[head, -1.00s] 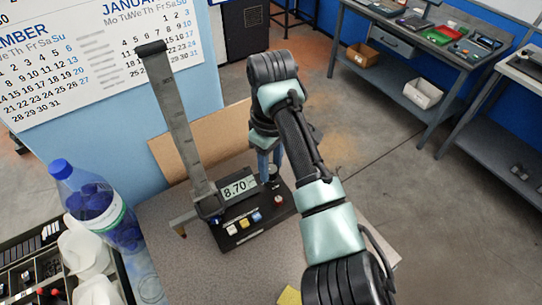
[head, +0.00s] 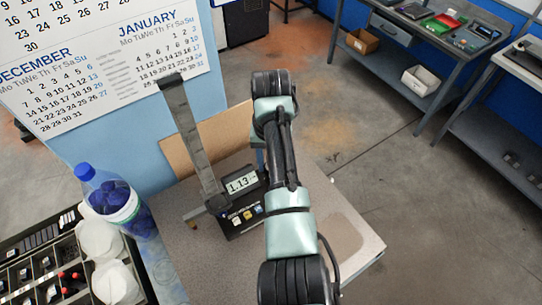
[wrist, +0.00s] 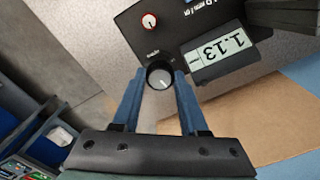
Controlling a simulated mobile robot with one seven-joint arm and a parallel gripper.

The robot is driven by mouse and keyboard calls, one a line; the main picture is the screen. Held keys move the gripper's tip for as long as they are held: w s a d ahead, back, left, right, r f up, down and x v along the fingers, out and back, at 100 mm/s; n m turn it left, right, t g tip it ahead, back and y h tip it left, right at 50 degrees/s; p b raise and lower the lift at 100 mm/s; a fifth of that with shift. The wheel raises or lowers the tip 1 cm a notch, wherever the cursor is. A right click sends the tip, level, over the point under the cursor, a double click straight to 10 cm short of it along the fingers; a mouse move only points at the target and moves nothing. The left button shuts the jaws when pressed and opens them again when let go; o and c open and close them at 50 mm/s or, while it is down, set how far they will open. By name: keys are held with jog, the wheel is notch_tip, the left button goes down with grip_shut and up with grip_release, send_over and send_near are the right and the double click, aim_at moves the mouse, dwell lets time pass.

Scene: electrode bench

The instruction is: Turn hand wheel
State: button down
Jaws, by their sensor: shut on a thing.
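The hand wheel (wrist: 160,76) is a small dark round knob with a pale mark on its face, at the edge of the black gauge base (wrist: 180,28). In the wrist view my gripper (wrist: 160,80) has its two blue fingers closed on either side of the wheel, gripping it. The gauge's display (wrist: 216,54) reads 1.13, upside down here; it also shows in the head view (head: 241,183). The tall grey gauge column (head: 190,130) stands on the bench. My arm hides the wheel and most of my gripper in the head view.
A water bottle (head: 116,202) with a blue cap stands left of the gauge. An organiser with white cups (head: 99,239) is at the lower left. A brown board (head: 210,140) leans behind the gauge. The bench top (head: 335,225) is clear at the right.

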jog(key=m+p, duration=0.1)
jog(key=m, duration=0.2)
jog(key=shift+r+m, duration=0.1)
jog(key=shift+m, duration=0.3)
jog(key=shift+w+m+p, duration=0.1)
jog(key=shift+m+p, duration=0.45)
jog(key=shift+m, duration=1.25)
jog(key=shift+c, duration=2.2)
grip_release()
jog(key=shift+r, duration=0.45)
notch_tip(320, 180, up, 12)
jog(key=p, duration=0.3)
